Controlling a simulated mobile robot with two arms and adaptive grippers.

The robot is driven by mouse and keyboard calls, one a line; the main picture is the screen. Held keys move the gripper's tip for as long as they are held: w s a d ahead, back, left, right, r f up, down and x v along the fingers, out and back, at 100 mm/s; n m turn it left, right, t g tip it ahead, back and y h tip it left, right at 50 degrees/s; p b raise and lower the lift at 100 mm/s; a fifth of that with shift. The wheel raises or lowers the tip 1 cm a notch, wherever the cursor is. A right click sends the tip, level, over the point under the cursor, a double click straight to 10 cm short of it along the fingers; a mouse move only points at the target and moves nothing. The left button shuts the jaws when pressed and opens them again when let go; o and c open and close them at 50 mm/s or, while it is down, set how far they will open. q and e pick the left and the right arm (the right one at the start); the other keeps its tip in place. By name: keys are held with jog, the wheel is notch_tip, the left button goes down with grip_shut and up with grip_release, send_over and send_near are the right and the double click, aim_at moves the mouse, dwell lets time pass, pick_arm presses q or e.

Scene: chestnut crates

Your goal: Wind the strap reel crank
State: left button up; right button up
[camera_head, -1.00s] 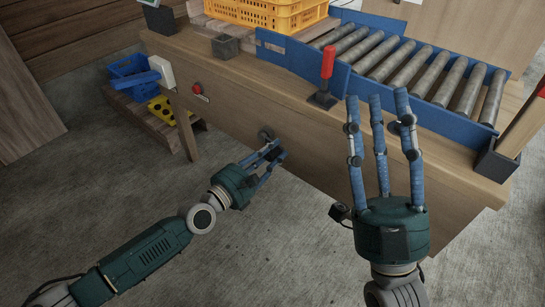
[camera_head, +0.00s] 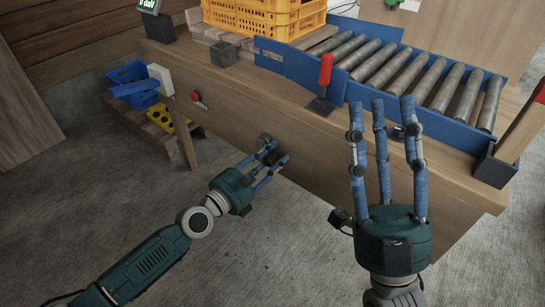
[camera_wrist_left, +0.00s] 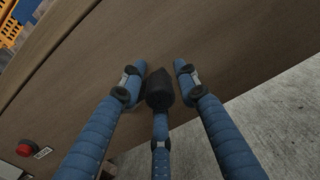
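The crank shows as a dark round hub (camera_head: 264,140) on the front face of the wooden bench, with a black knob beside it. My left gripper (camera_head: 268,158) is at the knob, its fingers pointing at the bench face. In the left wrist view the black knob (camera_wrist_left: 160,88) lies between the fingertips, in front of the middle finger. Small gaps show between it and the two outer fingertips, so the gripper looks open around it. Whether the middle finger touches it is hidden. My right gripper (camera_head: 383,112) is open and empty, fingers up, in front of the bench.
The bench (camera_head: 300,125) carries a roller conveyor (camera_head: 400,70), yellow crates (camera_head: 265,18), a red-handled lever (camera_head: 325,72) and a dark block (camera_head: 224,54). A red button (camera_head: 196,97) sits on its front. A blue crate (camera_head: 133,73) stands at the left. The floor in front is clear.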

pick_arm(q)
jog(key=shift+o, duration=0.3)
jog(key=shift+a, duration=0.1)
jog(key=shift+s+a, duration=0.2)
jog(key=v, duration=1.1)
jog(key=shift+s, duration=0.25)
